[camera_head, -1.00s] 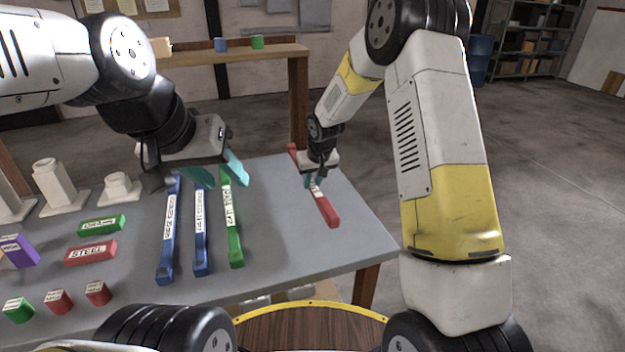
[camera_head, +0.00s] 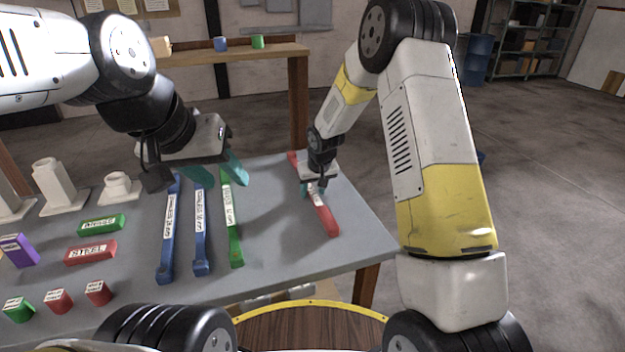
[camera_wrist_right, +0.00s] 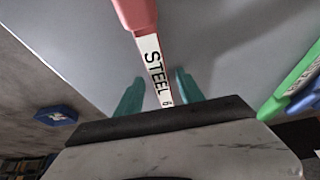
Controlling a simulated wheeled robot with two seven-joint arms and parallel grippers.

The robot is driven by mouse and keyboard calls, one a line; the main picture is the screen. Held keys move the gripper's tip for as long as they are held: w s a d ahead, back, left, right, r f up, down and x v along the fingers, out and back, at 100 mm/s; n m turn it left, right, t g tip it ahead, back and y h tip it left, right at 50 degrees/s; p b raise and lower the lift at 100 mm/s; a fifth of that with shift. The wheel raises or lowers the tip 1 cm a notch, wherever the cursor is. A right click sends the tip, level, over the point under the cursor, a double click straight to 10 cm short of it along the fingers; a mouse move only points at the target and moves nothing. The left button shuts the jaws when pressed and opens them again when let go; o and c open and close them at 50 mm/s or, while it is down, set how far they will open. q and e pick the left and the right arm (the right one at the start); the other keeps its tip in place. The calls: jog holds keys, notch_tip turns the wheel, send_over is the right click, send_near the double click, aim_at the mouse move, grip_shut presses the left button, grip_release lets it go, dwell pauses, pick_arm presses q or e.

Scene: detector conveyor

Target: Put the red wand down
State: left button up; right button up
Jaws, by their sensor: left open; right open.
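The red wand (camera_head: 325,215) lies on the right part of the grey table, with a white label on its middle. In the right wrist view the red wand (camera_wrist_right: 137,12) shows its label, which reads STEEL, running between the fingers. My right gripper (camera_head: 315,189) is open over the wand's middle, with one teal finger on each side of it; in the right wrist view the gripper (camera_wrist_right: 160,92) shows gaps beside the label. My left gripper (camera_head: 218,172) is open and empty above the far ends of the blue and green wands.
Two blue wands (camera_head: 201,232) and a green wand (camera_head: 233,220) lie left of the red one. Green and red labelled blocks (camera_head: 91,252), small cubes and white stands (camera_head: 55,185) fill the table's left. The table (camera_head: 285,245) is bare between green and red wands.

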jog(key=s+d+r, duration=0.2)
jog(key=s+r, duration=0.2)
jog(key=r, duration=0.3)
jog(key=s+d+r+m, duration=0.1)
jog(key=s+d+r, duration=0.25)
jog(key=r, duration=0.35)
jog(key=s+d+r, duration=0.2)
jog(key=s+r, duration=0.2)
jog(key=r, duration=0.3)
jog(key=s+d+r, duration=0.2)
jog(key=s, duration=0.5)
jog(key=s+d+r+m+t, duration=0.1)
jog(key=s+d+r, duration=0.1)
jog(key=s, duration=0.6)
jog(key=s+d+r+m+t, duration=0.1)
jog(key=s+r, duration=0.1)
jog(key=s, duration=0.6)
jog(key=shift+d+r+y, duration=0.35)
jog(key=shift+d+y, duration=0.05)
